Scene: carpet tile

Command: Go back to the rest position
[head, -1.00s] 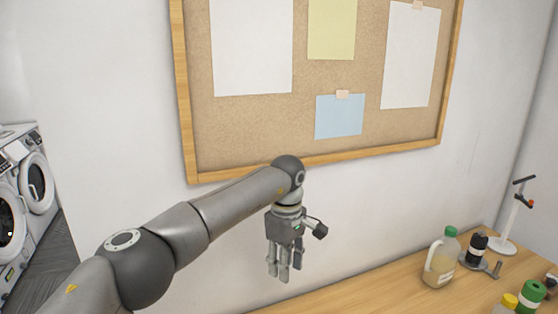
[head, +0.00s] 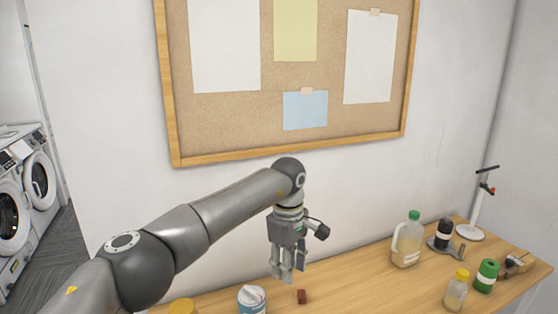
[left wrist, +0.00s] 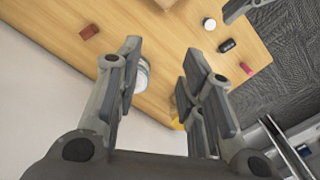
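My left gripper (head: 288,277) hangs with its fingers pointing down, in front of the wall and above the wooden table (head: 350,285). In the left wrist view its fingers (left wrist: 163,60) are apart with nothing between them. My left arm reaches in from the lower left, its elbow bent. A grey part (left wrist: 236,10) at the top edge of the left wrist view may belong to my right gripper; too little shows to tell its state. My right gripper is not seen in the head view.
A small dark red block (head: 302,297) and a white-and-blue tub (head: 251,301) are on the table below my left gripper. A jug (head: 407,243), a green container (head: 487,275), a yellow-capped bottle (head: 456,291) and a stand (head: 474,226) are at right. A corkboard (head: 230,125) hangs behind.

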